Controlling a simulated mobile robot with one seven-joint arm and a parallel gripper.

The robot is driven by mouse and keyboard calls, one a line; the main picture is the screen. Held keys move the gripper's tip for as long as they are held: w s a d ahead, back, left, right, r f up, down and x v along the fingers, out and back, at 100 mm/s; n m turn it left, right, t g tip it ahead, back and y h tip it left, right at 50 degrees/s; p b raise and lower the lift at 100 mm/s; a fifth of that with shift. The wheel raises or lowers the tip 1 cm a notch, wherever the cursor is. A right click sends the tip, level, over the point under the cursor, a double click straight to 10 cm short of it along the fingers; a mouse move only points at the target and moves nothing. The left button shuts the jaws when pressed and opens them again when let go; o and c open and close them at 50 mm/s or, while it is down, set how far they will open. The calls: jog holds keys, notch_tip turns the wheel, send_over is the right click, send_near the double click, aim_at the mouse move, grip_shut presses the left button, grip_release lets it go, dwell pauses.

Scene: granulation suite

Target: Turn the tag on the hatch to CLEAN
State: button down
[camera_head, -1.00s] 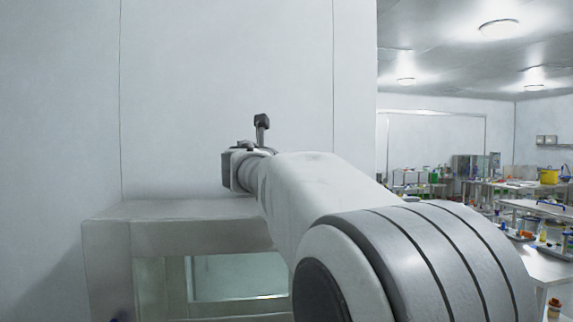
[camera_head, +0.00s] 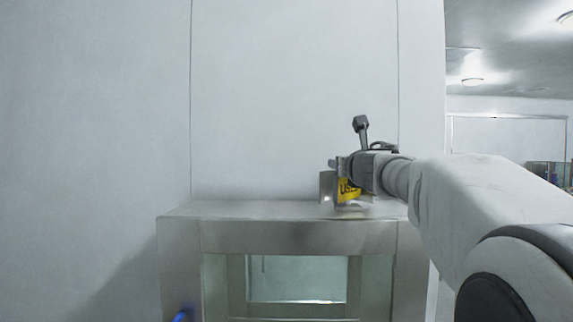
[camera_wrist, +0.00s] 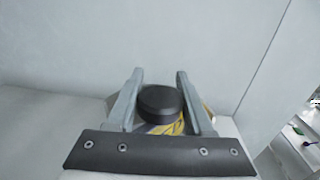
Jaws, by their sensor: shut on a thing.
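The hatch (camera_head: 300,236) is a grey metal frame with a glass window, low in the head view. The tag (camera_head: 349,191) is a yellow plate with dark letters that seem to begin "USE"; it shows at the hatch's top, right of the middle. My gripper (camera_head: 340,167) is at the tag, just above the hatch's top ledge. In the wrist view, my gripper (camera_wrist: 159,76) has its two fingers on either side of a round black knob (camera_wrist: 160,101), shut on it. Yellow of the tag (camera_wrist: 170,127) shows below the knob, mostly hidden. No CLEAN lettering is visible.
Plain white wall panels (camera_head: 290,100) stand behind and above the hatch. A blue handle-like part (camera_head: 181,315) is at the hatch's lower left. The room opens at the right, with benches at the far edge.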

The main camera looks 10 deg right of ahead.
jog(key=n+y, duration=0.1)
jog(key=y, duration=0.1)
jog(key=n+y, duration=0.2)
jog(key=y, duration=0.1)
jog(key=a+n+y, duration=0.1)
jog(key=n+y, duration=0.1)
jog(key=shift+y, duration=0.4)
jog(key=shift+s+a+n+g+y+p, duration=0.1)
jog(key=shift+a+n+g+y+p, duration=0.15)
jog(key=shift+n+g+y, duration=0.7)
jog(key=shift+s+a+n+g+y+p, duration=0.3)
jog(key=shift+n+y, duration=0.4)
jog(key=shift+y, duration=0.7)
jog(key=shift+w+a+n+g+y+p, duration=0.15)
jog(key=shift+n+g+y+p, duration=0.1)
jog(key=shift+n+g+y, duration=0.75)
jog(key=shift+s+y, duration=0.15)
jog(key=shift+y, duration=0.1)
jog(key=shift+c, duration=1.4)
grip_release()
jog(key=b+v, duration=0.2)
jog(key=v, duration=1.5)
jog(key=shift+s+f, duration=0.15)
jog(key=shift+s, duration=0.05)
